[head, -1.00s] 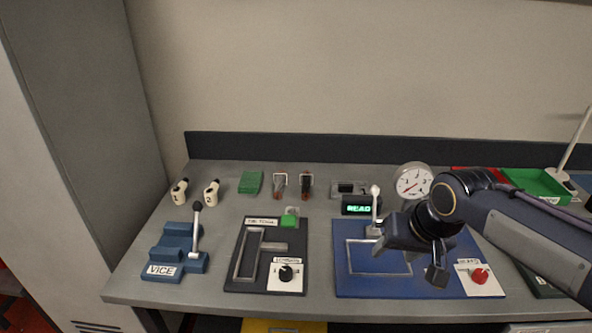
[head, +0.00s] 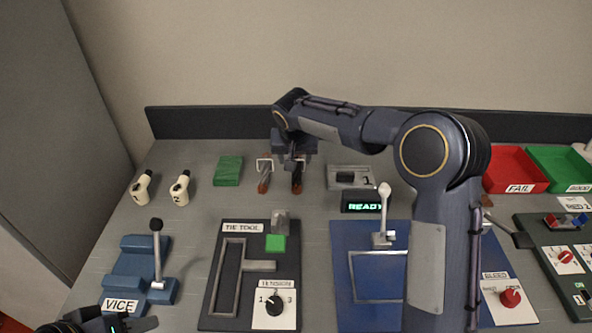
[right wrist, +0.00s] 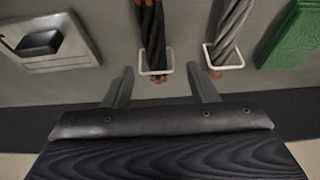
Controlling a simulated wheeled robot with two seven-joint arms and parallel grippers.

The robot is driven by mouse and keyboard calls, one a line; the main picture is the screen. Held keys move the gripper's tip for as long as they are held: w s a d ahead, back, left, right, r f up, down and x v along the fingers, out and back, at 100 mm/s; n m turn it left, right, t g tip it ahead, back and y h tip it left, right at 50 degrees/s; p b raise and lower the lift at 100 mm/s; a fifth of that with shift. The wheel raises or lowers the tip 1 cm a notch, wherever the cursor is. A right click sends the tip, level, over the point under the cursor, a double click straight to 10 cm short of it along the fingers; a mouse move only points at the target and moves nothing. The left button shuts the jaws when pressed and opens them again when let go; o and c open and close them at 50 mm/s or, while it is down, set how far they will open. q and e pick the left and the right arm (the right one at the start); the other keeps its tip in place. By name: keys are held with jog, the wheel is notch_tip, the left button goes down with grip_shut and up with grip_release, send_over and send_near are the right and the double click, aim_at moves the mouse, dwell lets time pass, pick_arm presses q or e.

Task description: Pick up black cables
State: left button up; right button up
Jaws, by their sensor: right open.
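Two cable bundles with copper-coloured ends lie at the back of the bench, each in a white clip. The darker black cables (right wrist: 151,28) are left of the grey cables (right wrist: 232,28) in the right wrist view. In the head view, the black cables (head: 297,181) are right of the grey ones (head: 264,178). My right gripper (right wrist: 162,76) is open and empty. Its fingertips stand near the clips, with the black bundle roughly ahead of the gap; the head view partly hides this behind the arm. My left gripper (head: 138,323) is at the bottom left edge, partly cut off.
A green block (head: 228,170) and two cream numbered pieces (head: 181,189) are left of the cables. A grey fixture (head: 361,177) is to their right. The vice (head: 130,273), tie tool board (head: 215,300) and blue board (head: 350,318) fill the front. Dark back wall (head: 210,122) is close behind.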

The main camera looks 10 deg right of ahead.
aim_at(297, 167)
jog(key=x, duration=0.4)
jog(key=shift+s+d, duration=0.1)
jog(key=shift+d, duration=0.15)
jog(key=c, duration=1.1)
grip_shut()
jog(key=shift+r, duration=0.15)
